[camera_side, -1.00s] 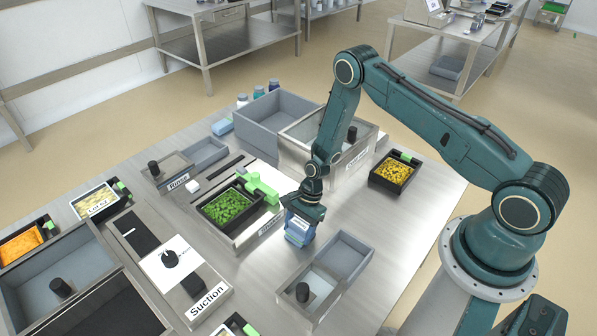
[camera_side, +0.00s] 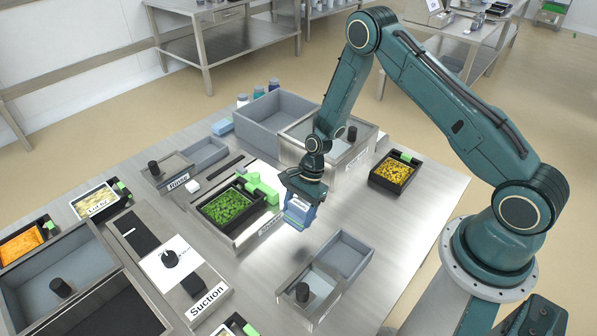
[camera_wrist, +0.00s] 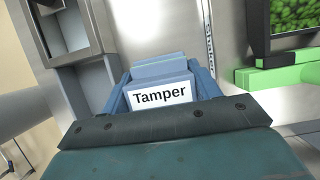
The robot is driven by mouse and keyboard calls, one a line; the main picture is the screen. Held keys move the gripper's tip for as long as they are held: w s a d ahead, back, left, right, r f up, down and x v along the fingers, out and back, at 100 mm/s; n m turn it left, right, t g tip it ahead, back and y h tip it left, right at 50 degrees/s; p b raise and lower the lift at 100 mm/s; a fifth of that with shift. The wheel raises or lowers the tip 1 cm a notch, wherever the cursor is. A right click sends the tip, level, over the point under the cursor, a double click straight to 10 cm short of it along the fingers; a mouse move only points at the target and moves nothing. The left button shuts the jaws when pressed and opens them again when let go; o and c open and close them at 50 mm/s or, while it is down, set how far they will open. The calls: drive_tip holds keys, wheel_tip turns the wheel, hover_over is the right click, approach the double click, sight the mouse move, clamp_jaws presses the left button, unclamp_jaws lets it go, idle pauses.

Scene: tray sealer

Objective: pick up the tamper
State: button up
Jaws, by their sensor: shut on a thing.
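The tamper (camera_side: 298,212) is a light blue block with a white label. My gripper (camera_side: 302,200) is shut on it and holds it above the steel table, with its shadow on the tabletop below. In the wrist view the tamper (camera_wrist: 158,92) sits between my two blue fingers, and its label reads "Tamper". Its underside is hidden in the wrist view.
A black tray of green pieces (camera_side: 204,212) with a green clip stands just left of my gripper. A grey bin (camera_side: 366,246) with a lidded part stands in front. A tray of yellow pieces (camera_side: 374,181) stands to the right. Bare steel table lies between them.

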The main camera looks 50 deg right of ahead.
sight(298, 206)
wheel_tip(298, 206, up, 12)
drive_tip(key=shift+f, duration=0.15)
idle(0.3)
drive_tip(key=shift+w, duration=0.1)
idle(0.5)
drive_tip(key=w+a+f, duration=0.3)
drive_tip(key=w+a, duration=0.2)
drive_tip(key=w, duration=0.5)
drive_tip(key=w+a+f, duration=0.3)
drive_tip(key=w+a, duration=0.1)
drive_tip(key=w, duration=0.6)
drive_tip(key=shift+w+a, duration=0.4)
drive_tip(key=shift+f, duration=0.3)
drive_tip(key=shift+f, duration=3.35)
drive_tip(key=shift+f, duration=0.5)
drive_tip(key=shift+r, duration=0.15)
